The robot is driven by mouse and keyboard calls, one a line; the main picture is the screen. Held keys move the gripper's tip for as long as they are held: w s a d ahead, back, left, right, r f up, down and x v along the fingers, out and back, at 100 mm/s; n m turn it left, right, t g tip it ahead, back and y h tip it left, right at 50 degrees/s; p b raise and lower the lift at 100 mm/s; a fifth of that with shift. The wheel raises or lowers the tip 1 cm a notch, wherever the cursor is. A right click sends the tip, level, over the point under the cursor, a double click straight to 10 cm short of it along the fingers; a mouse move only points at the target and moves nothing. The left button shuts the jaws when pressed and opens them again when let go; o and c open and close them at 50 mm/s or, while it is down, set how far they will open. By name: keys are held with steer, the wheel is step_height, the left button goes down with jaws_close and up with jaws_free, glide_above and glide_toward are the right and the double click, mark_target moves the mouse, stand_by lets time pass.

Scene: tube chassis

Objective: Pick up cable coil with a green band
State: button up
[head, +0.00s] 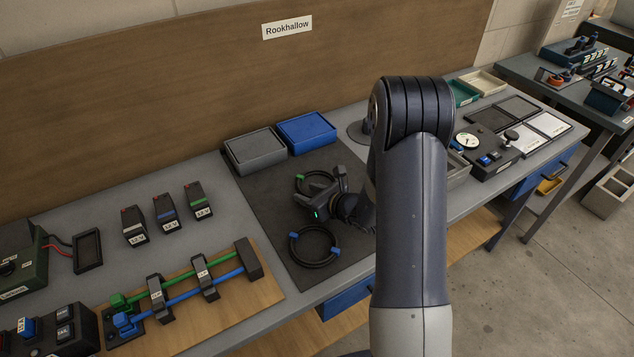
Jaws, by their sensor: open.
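A black cable coil with a green band (301,179) lies on the dark mat (283,213), in front of the grey and blue boxes. My gripper (322,199) is low over the mat at this coil's near right side and covers part of it. My gripper is open; I cannot tell whether a finger touches the coil or whether the coil's tube is between the fingers. A second black coil with blue bands (292,247) lies nearer on the same mat, just below my gripper in the picture.
A grey box (255,151) and a blue box (306,132) stand at the mat's back edge. Several batteries (166,213) and a wooden board with green and blue tubes (215,312) are to the left. A panel with a gauge (484,155) is right of my arm.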

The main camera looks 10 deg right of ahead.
steer(key=shift+w+a+f, duration=0.2)
steer(key=shift+w+a, duration=0.05)
steer(key=shift+w, duration=0.1)
steer(key=shift+c, duration=0.5)
jaws_close()
